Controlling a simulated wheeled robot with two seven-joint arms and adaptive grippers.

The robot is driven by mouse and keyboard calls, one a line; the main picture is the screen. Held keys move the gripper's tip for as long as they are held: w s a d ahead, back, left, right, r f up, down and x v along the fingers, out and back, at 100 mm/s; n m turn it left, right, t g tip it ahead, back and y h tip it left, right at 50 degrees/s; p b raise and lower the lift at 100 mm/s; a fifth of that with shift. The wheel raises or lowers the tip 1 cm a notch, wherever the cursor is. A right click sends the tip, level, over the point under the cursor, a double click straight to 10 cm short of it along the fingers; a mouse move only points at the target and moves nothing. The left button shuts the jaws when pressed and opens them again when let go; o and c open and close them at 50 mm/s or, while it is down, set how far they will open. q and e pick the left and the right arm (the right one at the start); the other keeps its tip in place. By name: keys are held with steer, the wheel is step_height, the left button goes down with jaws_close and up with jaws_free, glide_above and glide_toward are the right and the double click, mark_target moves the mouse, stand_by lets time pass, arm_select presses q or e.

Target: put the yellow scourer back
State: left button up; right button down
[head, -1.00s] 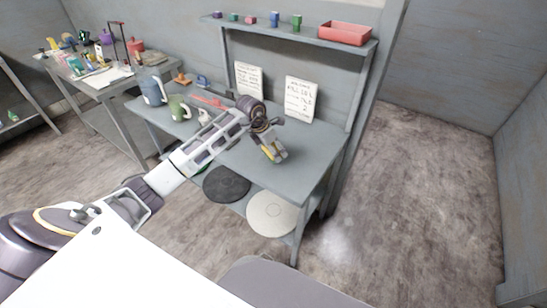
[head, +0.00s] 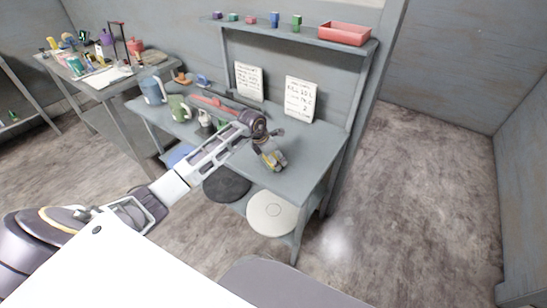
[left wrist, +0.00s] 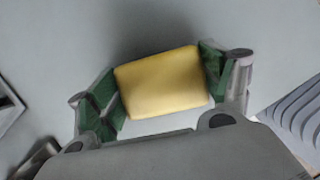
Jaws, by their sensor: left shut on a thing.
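The yellow scourer (left wrist: 162,84) is a rounded yellow block between the green pads of my left gripper (left wrist: 160,88) in the left wrist view. Both pads touch its ends, so the gripper is shut on it. In the head view my left gripper (head: 273,161) is over the right part of the grey workbench (head: 305,160), pointing down. The scourer is mostly hidden there by the fingers. I cannot tell whether it touches the bench top. My right gripper is not in view.
A blue jug (head: 152,90) and a green jug (head: 179,108) stand on the bench's left part. Two written sheets lean at the back, one on the right (head: 299,99). A red tray (head: 344,33) sits on the shelf above. The bench's right end is clear.

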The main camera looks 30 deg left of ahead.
arm_select(q)
steer(key=shift+f, duration=0.1)
steer(key=o, duration=1)
steer(key=shift+c, duration=0.2)
steer(key=shift+r, duration=0.3)
steer(key=shift+v, duration=0.75)
steer(key=v, duration=0.4)
steer(key=shift+b, duration=0.3)
steer(key=v, duration=0.6)
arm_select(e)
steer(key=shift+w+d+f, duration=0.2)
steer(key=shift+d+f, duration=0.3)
